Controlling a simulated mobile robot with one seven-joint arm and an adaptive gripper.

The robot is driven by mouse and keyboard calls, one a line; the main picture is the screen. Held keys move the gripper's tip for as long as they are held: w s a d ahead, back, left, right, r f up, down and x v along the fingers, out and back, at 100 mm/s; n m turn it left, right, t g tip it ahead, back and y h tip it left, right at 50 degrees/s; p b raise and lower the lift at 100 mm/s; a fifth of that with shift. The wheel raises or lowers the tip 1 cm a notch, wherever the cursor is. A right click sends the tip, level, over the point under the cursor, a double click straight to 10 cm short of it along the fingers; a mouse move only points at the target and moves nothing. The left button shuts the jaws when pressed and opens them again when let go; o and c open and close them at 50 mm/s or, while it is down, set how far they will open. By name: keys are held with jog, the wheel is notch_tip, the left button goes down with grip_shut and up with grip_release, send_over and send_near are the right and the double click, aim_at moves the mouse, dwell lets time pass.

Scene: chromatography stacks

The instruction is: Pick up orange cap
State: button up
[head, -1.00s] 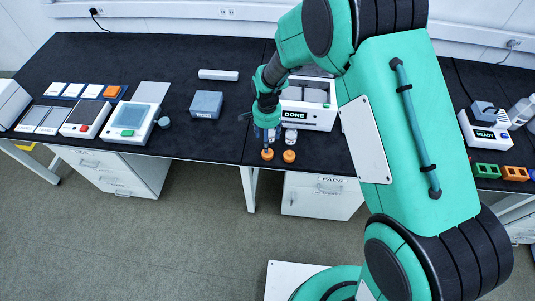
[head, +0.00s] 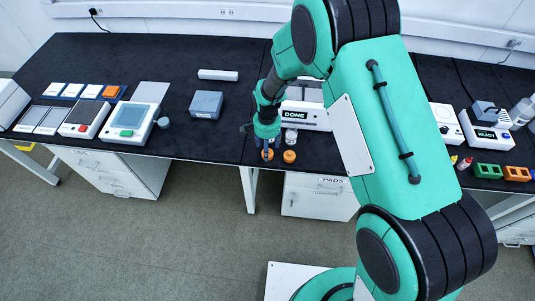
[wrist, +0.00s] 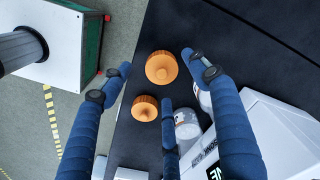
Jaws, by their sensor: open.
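Two ribbed orange caps lie on the black bench near its front edge. The left cap (head: 267,155) is partly hidden by my gripper in the head view; it shows as the upper cap (wrist: 161,67) in the wrist view. The right cap (head: 289,156) is bare in the head view and is the lower cap (wrist: 145,108) in the wrist view. My gripper (head: 266,145) points down over the left cap. In the wrist view its blue fingers (wrist: 160,73) are spread and empty around the upper cap, with no clear contact.
Clear bottles with white labels (wrist: 187,124) stand close behind the caps, near one finger. A white device reading DONE (head: 305,116) stands behind them. A grey block (head: 206,104) sits to the left, with clear bench between. The bench's front edge is close to the caps.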

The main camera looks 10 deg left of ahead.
jog(key=shift+f+b, duration=0.35)
jog(key=shift+f, duration=1.6)
jog(key=c, duration=0.9)
